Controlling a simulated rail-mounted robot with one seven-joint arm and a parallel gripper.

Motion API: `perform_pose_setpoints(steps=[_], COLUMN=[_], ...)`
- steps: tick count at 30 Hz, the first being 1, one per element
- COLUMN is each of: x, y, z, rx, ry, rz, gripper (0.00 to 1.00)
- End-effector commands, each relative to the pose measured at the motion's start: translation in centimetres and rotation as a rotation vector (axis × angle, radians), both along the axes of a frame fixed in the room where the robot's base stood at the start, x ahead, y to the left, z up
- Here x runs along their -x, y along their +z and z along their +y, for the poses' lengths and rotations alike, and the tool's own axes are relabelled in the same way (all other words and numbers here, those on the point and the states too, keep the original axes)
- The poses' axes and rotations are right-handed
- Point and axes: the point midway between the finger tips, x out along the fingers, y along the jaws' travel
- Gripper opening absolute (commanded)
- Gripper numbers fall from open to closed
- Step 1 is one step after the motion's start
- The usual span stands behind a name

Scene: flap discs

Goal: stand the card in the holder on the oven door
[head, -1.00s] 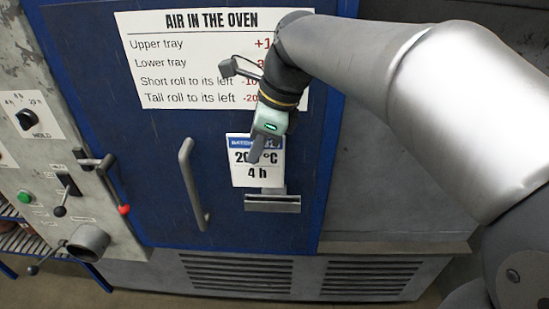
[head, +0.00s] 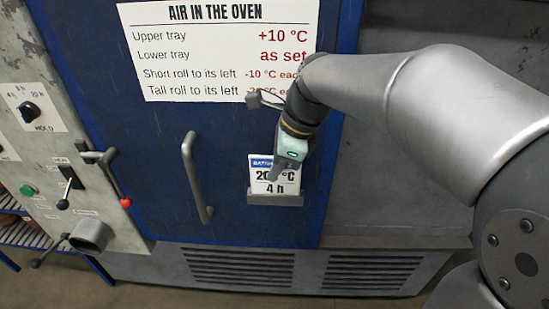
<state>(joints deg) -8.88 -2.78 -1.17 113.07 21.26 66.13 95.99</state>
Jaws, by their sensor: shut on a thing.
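The white card (head: 262,176) has a blue top band and reads about 20-something °C and 4 h, with part of its print hidden by my gripper. It stands upright with its lower edge behind the front lip of the grey metal holder (head: 275,199) on the blue oven door (head: 150,150). My gripper (head: 274,177) is shut on the card near its upper middle, pointing down at the door. Whether the card touches the holder's bottom cannot be told.
A vertical door handle (head: 197,178) stands out left of the holder. A white sign (head: 215,50) is above. A lever with a red knob (head: 125,202), a dial (head: 28,112) and a pipe stub (head: 90,235) are on the panel at left.

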Motion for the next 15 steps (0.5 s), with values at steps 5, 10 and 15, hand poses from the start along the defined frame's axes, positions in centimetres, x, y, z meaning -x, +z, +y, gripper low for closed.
perform_pose_setpoints(steps=[5,10,15], x=[0.0,0.0,-0.02], y=[-0.14,-0.12,0.6], z=[0.01,0.01,-0.1], rx=[0.0,0.0,-0.001], ry=[0.0,0.0,0.0], rz=[0.001,0.001,-0.001], gripper=[0.28,0.28,0.28])
